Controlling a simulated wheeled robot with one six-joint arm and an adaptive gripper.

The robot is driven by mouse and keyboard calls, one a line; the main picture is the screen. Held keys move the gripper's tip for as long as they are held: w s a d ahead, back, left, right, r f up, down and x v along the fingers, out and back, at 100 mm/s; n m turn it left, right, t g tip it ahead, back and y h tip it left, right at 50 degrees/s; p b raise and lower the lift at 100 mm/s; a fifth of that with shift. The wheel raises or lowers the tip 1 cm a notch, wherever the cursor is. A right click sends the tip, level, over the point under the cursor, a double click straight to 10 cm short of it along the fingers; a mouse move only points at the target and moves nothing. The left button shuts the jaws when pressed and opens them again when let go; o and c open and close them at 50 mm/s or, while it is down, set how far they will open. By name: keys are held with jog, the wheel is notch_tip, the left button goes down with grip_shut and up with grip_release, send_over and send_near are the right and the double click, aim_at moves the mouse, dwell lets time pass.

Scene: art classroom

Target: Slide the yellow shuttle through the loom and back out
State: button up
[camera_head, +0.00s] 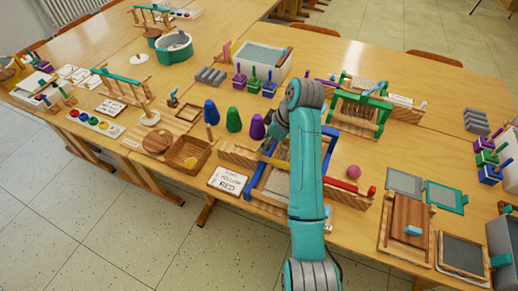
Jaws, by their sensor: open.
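A blue-framed loom (258,181) with pale threads stands on the near table, partly hidden behind my teal arm. A small yellow piece (266,146), which may be the yellow shuttle, shows at the loom's back left, just below my gripper. My gripper (270,136) is open and points down there, beside a purple cone. It is small and dark here, and I cannot tell whether it touches the yellow piece. A second loom (378,103) with a green frame stands further back to the right.
Blue, green and purple cones (233,120) stand left of my gripper. A wooden box (203,146) and a lettered sign (228,180) lie left of the blue loom. A pink ball (354,171) sits to its right. Boards and trays (408,219) fill the right side.

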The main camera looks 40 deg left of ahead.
jog(key=shift+x, duration=3.1)
grip_shut()
